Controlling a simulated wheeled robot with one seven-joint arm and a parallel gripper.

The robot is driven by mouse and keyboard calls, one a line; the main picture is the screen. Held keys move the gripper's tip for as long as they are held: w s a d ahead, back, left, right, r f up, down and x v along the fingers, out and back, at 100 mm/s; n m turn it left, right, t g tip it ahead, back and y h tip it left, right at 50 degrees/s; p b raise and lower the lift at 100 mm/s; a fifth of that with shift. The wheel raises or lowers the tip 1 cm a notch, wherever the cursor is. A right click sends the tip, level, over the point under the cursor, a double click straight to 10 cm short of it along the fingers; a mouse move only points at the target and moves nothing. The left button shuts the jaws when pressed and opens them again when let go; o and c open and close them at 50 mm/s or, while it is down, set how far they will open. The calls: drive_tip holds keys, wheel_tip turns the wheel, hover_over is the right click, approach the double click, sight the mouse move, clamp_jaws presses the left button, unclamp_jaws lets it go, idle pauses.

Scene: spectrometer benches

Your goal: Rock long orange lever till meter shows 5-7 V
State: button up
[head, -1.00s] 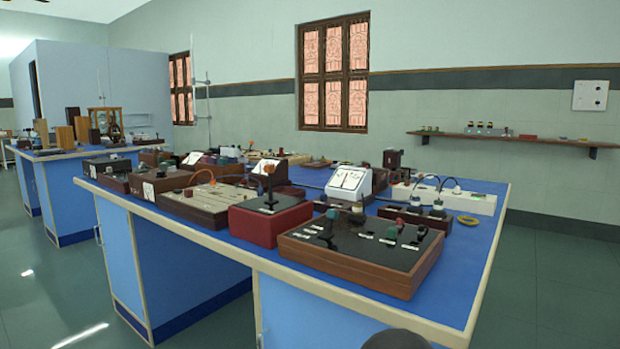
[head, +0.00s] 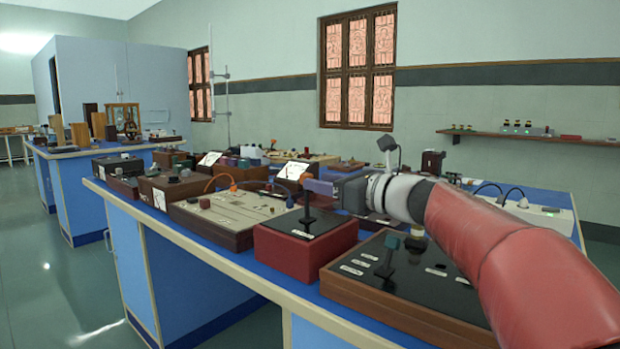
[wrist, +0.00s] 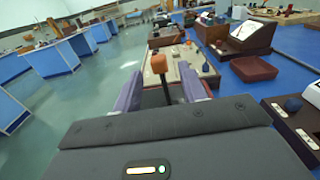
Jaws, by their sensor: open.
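The long lever (head: 307,212) stands upright on a red box with a black top (head: 306,238). My gripper (head: 320,187) is open at the lever's upper part in the head view. In the wrist view my gripper's purple fingers (wrist: 161,78) lie on either side of the stem; whether they touch it I cannot tell. In the head view the knob is hard to make out by the fingers. A brown sloped box with a white face (head: 293,170) stands behind; I cannot read it.
A wooden box with a black panel and small levers (head: 389,262) sits at the front right, under my arm. A wooden board with an orange cable (head: 232,214) lies left of the red box. A white strip with cables (head: 540,214) lies at the right.

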sight(307, 196)
drive_tip(key=x, duration=0.5)
clamp_jaws()
